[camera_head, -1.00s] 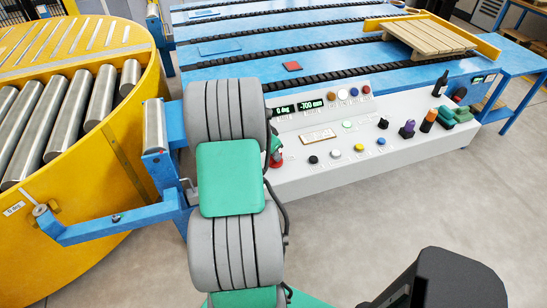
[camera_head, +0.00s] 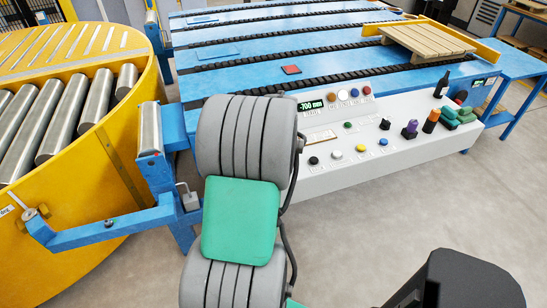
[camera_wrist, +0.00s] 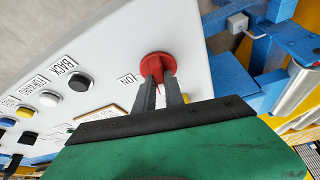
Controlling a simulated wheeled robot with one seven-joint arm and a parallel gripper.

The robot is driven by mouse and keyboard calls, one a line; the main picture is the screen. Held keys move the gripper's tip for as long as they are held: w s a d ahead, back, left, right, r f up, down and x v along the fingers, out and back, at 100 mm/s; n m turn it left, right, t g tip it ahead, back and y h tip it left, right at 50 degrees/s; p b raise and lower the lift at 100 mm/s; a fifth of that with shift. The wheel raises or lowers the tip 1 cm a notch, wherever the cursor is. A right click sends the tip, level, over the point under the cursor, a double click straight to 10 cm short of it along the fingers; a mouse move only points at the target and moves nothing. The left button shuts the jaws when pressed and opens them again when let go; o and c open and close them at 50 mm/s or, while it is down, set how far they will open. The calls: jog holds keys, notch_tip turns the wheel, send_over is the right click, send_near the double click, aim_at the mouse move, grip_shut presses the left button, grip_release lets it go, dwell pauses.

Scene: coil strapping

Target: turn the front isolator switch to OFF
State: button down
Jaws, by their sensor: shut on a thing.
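The front isolator switch (camera_wrist: 157,63) is a red rotary knob on the end of the white control panel (camera_wrist: 110,40), with an ON label beside it in the wrist view. My gripper (camera_wrist: 161,82) has its two dark fingers closed around the raised grip of the knob. The fingers cover part of the grip, and I cannot read an OFF label. In the head view my grey and green arm hides both the switch and my gripper.
A blue bracket arm (camera_head: 110,228) and the yellow roller turntable (camera_head: 90,190) stand left of my arm. Open floor lies at front right.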

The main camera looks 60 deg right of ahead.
jog(key=shift+n+t+y+b, duration=0.3)
jog(key=shift+n+t, duration=0.1)
jog(key=shift+n, duration=0.8)
jog(key=c, duration=1.4)
grip_release()
jog(key=shift+c, duration=0.2)
jog(key=shift+s, duration=0.1)
jog(key=v, duration=0.7)
jog(key=shift+r+b, duration=0.3)
jog(key=shift+r, duration=0.1)
jog(key=shift+s, duration=0.1)
